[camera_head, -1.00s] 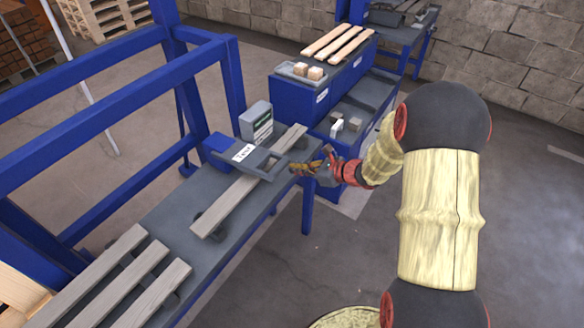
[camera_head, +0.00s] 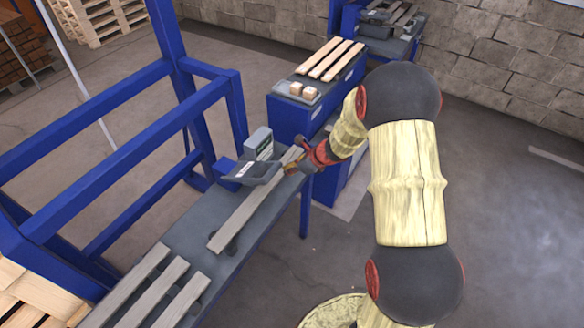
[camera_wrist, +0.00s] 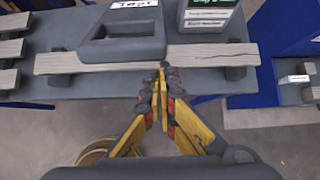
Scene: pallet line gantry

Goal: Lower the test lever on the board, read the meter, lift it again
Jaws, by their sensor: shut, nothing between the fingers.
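The grey test lever (camera_head: 262,178) is a loop-shaped handle with a white label, beside a blue block (camera_head: 225,168). It looks tilted up over the long wooden board (camera_head: 243,220); the exact angle is hard to tell. In the wrist view the lever (camera_wrist: 122,50) hides the middle of the board (camera_wrist: 210,53). The meter (camera_head: 258,142), a grey box, stands behind it; its reading is not legible. It is cut off at the top of the wrist view (camera_wrist: 207,22). My gripper (camera_wrist: 163,68) is shut and empty, tips by the board's near edge, right of the lever; contact is unclear.
The board lies on a grey bench (camera_head: 190,238) with several other slats (camera_head: 150,290) at the near left. A blue frame (camera_head: 110,160) stands left. A blue cabinet (camera_head: 290,118) with slats and wooden blocks (camera_head: 303,91) is behind. Open floor (camera_head: 500,230) lies right.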

